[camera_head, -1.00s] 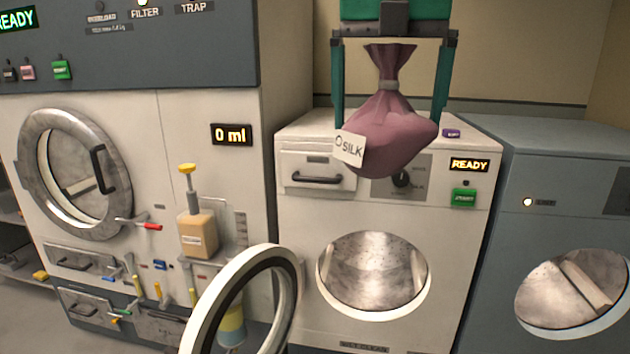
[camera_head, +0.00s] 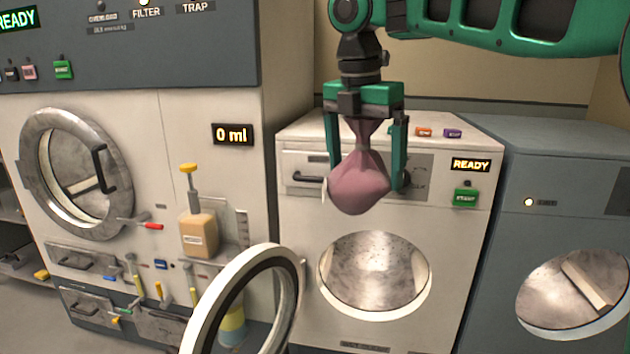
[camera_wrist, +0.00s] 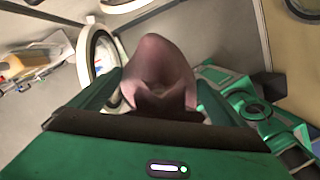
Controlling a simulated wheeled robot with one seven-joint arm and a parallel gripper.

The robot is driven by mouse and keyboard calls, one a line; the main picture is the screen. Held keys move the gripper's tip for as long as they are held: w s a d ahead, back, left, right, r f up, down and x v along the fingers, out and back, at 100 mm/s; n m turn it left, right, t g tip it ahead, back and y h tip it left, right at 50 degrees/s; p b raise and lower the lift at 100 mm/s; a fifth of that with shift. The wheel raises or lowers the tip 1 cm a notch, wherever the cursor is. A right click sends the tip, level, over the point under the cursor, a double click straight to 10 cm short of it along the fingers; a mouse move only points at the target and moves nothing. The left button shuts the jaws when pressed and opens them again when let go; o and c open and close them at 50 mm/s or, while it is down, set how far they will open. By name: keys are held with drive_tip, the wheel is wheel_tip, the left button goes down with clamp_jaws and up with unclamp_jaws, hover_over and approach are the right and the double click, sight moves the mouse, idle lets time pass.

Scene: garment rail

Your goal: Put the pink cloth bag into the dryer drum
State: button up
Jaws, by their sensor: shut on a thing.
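The pink cloth bag (camera_head: 358,186) hangs from my gripper (camera_head: 366,128) in front of the white machine's upper panel. My gripper is shut on the bag's gathered neck. In the wrist view the bag (camera_wrist: 160,75) bulges out beyond the fingers. The bag's pale tag shows edge-on at its left side. The white machine's round drum opening (camera_head: 374,274) is below the bag and a little to the right, with a speckled metal inside. Its round door (camera_head: 243,300) stands swung open to the left. The machine's display reads READY.
A large machine (camera_head: 180,110) on the left has a round metal-rimmed door (camera_head: 75,174) and a tan pump bottle (camera_head: 198,232) on a shelf. A blue-grey machine (camera_head: 570,170) stands at right. Small orange and purple blocks lie on the white machine's top.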

drive_tip(key=shift+w+f+m, duration=0.3)
drive_tip(key=shift+w+f, duration=0.1)
drive_tip(key=shift+f, duration=0.3)
drive_tip(key=w+d+f+m+g, duration=0.1)
drive_tip(key=w+d+f+m, duration=0.2)
drive_tip(key=f, duration=0.5)
drive_tip(key=w+d+f+m, duration=0.25)
drive_tip(key=f+m, duration=0.35)
drive_tip(key=f, duration=0.3)
drive_tip(key=w+d+f+m+g, duration=0.1)
drive_tip(key=w+d+f+m, duration=0.2)
drive_tip(key=f, duration=0.5)
drive_tip(key=s+d+f+m, duration=0.1)
drive_tip(key=d+f+m, duration=0.3)
drive_tip(key=f, duration=0.3)
drive_tip(key=s+d+f+m, duration=0.1)
drive_tip(key=d+f+m, duration=0.3)
drive_tip(key=f, duration=0.3)
drive_tip(key=s+d+f+m+g+y, duration=0.1)
drive_tip(key=d+f+m, duration=0.3)
drive_tip(key=f+m, duration=0.2)
wheel_tip(320, 180, down, 2)
drive_tip(key=shift+f+m, duration=0.1)
drive_tip(key=shift+m, duration=0.2)
drive_tip(key=shift+s+d, duration=0.1)
drive_tip(key=shift+d, duration=0.05)
